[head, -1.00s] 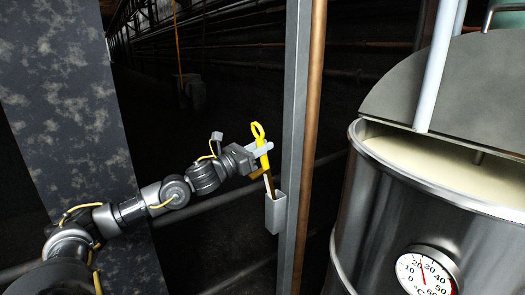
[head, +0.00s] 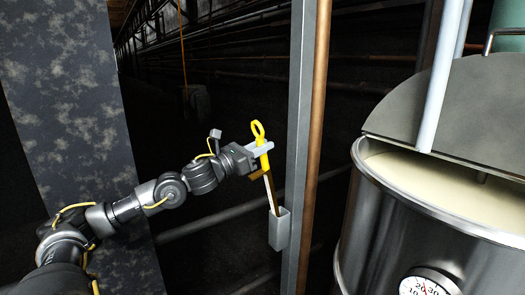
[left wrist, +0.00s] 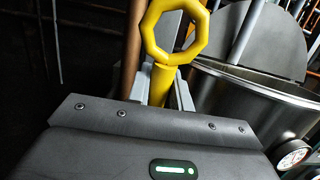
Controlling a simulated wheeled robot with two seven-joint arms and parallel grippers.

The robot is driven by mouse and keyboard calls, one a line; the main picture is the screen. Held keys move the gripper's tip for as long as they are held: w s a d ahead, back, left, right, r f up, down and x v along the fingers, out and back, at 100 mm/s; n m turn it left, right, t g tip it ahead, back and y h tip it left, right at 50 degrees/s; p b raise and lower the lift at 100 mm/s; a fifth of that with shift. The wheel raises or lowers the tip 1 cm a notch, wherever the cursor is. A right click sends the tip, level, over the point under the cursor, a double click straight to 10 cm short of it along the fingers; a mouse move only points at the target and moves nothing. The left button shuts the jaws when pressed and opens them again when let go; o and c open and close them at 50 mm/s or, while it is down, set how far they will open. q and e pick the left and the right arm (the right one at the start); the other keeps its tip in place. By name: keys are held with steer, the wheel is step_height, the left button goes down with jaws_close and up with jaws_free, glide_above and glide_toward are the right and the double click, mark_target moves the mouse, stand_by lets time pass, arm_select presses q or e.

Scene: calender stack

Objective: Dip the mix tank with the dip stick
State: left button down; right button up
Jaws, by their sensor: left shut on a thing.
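The dip stick (head: 264,162) has a yellow handle with a ring on top and a thin brownish shaft. My left gripper (head: 263,152) is shut on its yellow handle. The shaft's lower end goes into a small grey holder (head: 279,230) on the post. In the left wrist view the yellow ring (left wrist: 147,28) stands up beyond the gripper fingers (left wrist: 160,85). The mix tank (head: 420,215) is a steel drum at the right, holding pale cream liquid (head: 430,185). Its grey half lid (head: 460,108) covers the far part; the near part is open. My right gripper is not in view.
A grey upright post (head: 300,130) and a brown pipe (head: 317,120) stand between the stick and the tank. A pale tube (head: 443,80) stands at the tank's lid edge. A dial thermometer (head: 428,283) is on the tank's front. A mottled dark column (head: 75,120) stands at the left.

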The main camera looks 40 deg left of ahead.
mark_target(255, 124)
arm_select(q)
steer(key=shift+s+a+r+p, duration=0.1)
steer(key=shift+s+r+p, duration=0.25)
steer(key=shift+r, duration=0.8)
steer(key=shift+s+a+r+p, duration=0.15)
steer(key=shift+r+p, duration=0.3)
steer(key=shift+r, duration=0.7)
steer(key=shift+s+r+p, duration=0.3)
steer(key=shift+r+p, duration=0.1)
steer(key=shift+r, duration=0.75)
steer(key=shift+d, duration=0.1)
steer(key=s+d+f+m+g+h+b, duration=0.1)
steer(key=s+d+f+h+b, duration=0.15)
steer(key=d+f, duration=0.55)
steer(key=s+d+f+m+h+b, duration=0.1)
steer(key=d+f+b, duration=0.2)
steer(key=d+f, duration=0.55)
steer(key=s+d+f+b, duration=0.2)
steer(key=s+f, duration=0.1)
steer(key=f, duration=0.5)
steer(key=s+d+f+b, duration=0.2)
steer(key=s+f, duration=0.1)
steer(key=f, duration=0.6)
steer(key=s+d+f+b, duration=0.3)
steer(key=s+f, duration=0.1)
steer(key=f, duration=0.5)
steer(key=shift+g, duration=0.3)
steer(key=shift+s+h, duration=0.1)
steer(key=shift+h, duration=0.15)
